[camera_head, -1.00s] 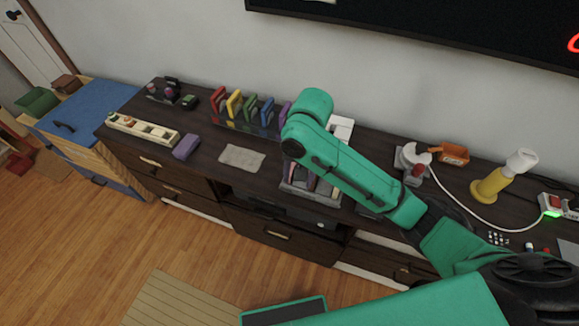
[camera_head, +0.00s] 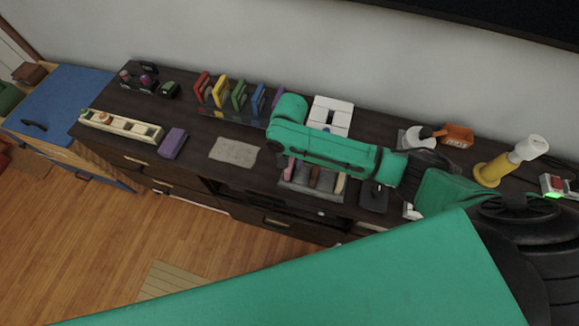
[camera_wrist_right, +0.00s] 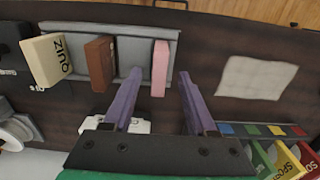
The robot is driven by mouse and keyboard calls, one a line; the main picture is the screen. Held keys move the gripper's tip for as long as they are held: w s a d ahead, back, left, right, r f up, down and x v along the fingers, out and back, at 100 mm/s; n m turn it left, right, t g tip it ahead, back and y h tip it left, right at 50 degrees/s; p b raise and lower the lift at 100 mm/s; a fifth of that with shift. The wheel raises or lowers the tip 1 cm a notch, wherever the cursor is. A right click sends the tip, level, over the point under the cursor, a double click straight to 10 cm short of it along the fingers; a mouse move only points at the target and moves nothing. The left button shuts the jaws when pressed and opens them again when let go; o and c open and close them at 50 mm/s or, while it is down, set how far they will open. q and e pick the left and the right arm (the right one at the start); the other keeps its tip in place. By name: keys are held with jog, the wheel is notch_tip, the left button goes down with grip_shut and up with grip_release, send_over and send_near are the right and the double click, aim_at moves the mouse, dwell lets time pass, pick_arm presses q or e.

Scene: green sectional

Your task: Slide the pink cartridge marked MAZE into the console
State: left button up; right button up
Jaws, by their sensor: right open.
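The pink cartridge (camera_wrist_right: 160,68) stands in a grey tray (camera_wrist_right: 85,29) beside a brown cartridge (camera_wrist_right: 101,64) and a cream one (camera_wrist_right: 47,60) marked QUIZ. No lettering shows on the pink one. My right gripper (camera_wrist_right: 159,75) is open, its purple fingers on either side of the pink cartridge in the right wrist view; I cannot tell whether they touch it. In the head view the pink cartridge (camera_head: 289,168) shows at the tray's left end, and my right arm hides the gripper. A white device (camera_head: 331,114), probably the console, stands behind the tray. My left gripper is not in view.
A rack of coloured cartridges (camera_head: 238,95) stands left of my arm.

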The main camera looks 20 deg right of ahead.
jog(key=shift+s+f, duration=0.2)
jog(key=shift+f, duration=0.85)
grip_shut()
